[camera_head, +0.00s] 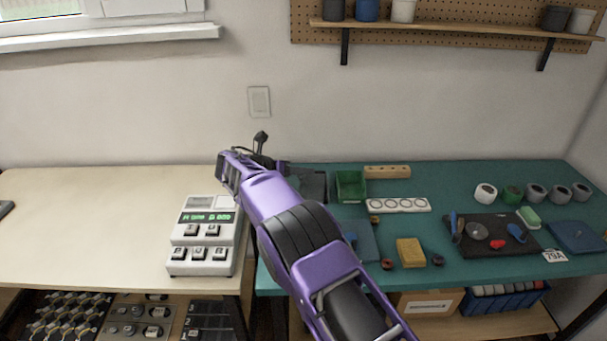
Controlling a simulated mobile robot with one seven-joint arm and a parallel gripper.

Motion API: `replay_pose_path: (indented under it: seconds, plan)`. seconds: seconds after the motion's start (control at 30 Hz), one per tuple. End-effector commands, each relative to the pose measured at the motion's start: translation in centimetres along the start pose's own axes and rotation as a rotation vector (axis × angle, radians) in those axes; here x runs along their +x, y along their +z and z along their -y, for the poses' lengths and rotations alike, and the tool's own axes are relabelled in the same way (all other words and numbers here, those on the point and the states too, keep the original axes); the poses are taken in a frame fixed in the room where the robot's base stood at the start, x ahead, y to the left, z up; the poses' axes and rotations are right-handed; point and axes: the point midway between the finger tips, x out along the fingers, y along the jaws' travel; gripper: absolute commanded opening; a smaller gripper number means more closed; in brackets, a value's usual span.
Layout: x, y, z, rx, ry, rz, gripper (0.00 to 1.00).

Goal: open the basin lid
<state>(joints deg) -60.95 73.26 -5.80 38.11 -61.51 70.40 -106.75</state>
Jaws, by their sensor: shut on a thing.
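My purple arm reaches from the lower right up to the back edge of the benches. My gripper (262,155) is at its far end, at the seam between the wooden bench and the green bench. It is shut on what looks like part of the basin lid, but the arm hides most of the grip. A dark flat box-like thing (311,184), perhaps the basin, shows just right of the gripper on the green bench and is partly hidden by my arm. I cannot tell how far the lid is raised.
A white keyed device (205,236) stands left of my arm. A green bin (351,185), a white strip with rings (399,205) and a yellow sponge-like block (410,252) lie to its right. A dark mat (487,247) holds small parts. The wooden bench's left is mostly clear.

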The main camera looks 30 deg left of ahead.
Motion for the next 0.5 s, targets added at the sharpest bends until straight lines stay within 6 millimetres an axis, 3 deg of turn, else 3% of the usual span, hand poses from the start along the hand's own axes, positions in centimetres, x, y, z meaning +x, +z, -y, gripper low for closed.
replay_pose_path:
  seconds: [0.03, 0.5]
  plan:
    - [0.34, -1.39, -0.71, -0.020, 0.004, -0.027, 0.00]
    - [0.56, -1.30, -1.08, -0.075, 0.003, -0.081, 0.00]
